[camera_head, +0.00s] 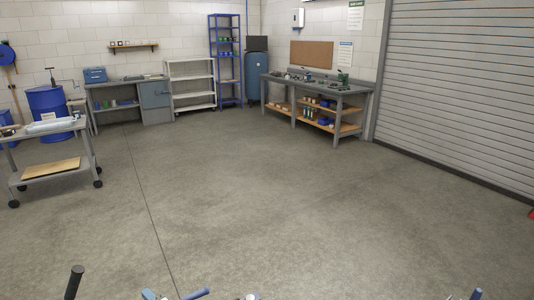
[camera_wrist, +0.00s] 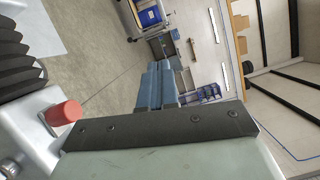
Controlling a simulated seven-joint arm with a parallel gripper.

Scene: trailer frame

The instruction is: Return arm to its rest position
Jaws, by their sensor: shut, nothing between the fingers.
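My gripper (camera_wrist: 160,68) shows in the wrist view as two blue-grey fingers side by side, shut and empty. They reach out past a dark bolted plate and point into the open room. My gripper cannot be made out for certain in the head view. Close on the left of the wrist view are a black ribbed bellows (camera_wrist: 14,60) and a red cap (camera_wrist: 63,112) on a pale grey body. The fingers are apart from both. At the bottom edge of the head view, a black grip (camera_head: 75,281) and a blue lever end (camera_head: 186,293) stick up, mostly cut off.
The concrete floor (camera_head: 240,200) ahead is clear. A wheeled cart (camera_head: 45,174) and a blue drum (camera_head: 47,101) stand at left. A workbench (camera_head: 335,96), a blue rack (camera_head: 226,60) and a white shelf (camera_head: 191,77) line the back. A roller door (camera_head: 460,90) closes the right side.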

